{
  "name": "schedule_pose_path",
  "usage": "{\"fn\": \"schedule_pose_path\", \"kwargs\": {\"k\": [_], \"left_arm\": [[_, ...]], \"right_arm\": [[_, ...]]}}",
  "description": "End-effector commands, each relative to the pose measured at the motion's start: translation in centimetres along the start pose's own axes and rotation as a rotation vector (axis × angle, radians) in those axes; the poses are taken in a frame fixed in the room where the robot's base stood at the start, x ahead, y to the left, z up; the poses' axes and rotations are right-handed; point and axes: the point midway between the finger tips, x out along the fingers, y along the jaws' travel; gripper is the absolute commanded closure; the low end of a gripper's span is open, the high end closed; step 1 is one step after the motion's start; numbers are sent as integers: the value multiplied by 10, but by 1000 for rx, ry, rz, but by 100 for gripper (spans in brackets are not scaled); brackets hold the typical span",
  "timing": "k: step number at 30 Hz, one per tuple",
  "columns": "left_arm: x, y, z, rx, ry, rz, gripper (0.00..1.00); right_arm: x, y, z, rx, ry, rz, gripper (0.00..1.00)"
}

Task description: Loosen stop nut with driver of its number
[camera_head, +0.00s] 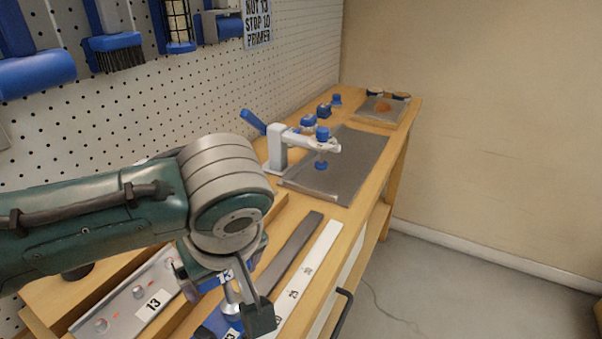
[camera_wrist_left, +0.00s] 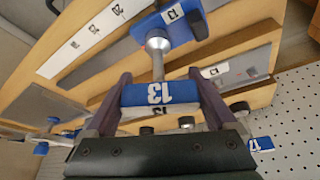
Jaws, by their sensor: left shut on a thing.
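My left gripper (camera_head: 226,296) is shut on the blue-and-white handle of a driver marked 13, in the left wrist view (camera_wrist_left: 160,94). The driver's metal shaft (camera_wrist_left: 157,58) ends in a wider socket at a blue block (camera_wrist_left: 180,22) that also bears a 13. I cannot tell whether the socket touches the block or is seated in it. My right gripper is in neither view.
A metal rail (camera_head: 125,308) with a 13 label lies left of my gripper. A dark strip (camera_head: 290,250) and a white numbered strip (camera_head: 318,258) lie right. A wall sign (camera_head: 258,21) reads "NUT 13, STOP 10, PRIMER". The grey plate (camera_head: 350,165) has bare room.

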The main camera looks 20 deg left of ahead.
Motion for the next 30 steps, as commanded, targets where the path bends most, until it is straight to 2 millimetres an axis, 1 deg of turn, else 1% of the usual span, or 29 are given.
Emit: {"fn": "schedule_pose_path", "kwargs": {"k": [3,6,17,27,30], "left_arm": [[-1,-1,0,-76,-1,-33,100],[0,-2,0,-108,-1,-46,100],[-1,-2,0,-123,-1,-52,100],[-1,-4,1,-308,-2,-130,100],[-1,-4,1,-331,-1,-140,100]], "right_arm": [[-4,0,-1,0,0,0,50],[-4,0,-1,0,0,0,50],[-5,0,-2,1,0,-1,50],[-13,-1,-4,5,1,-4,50],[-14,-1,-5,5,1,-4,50]]}}
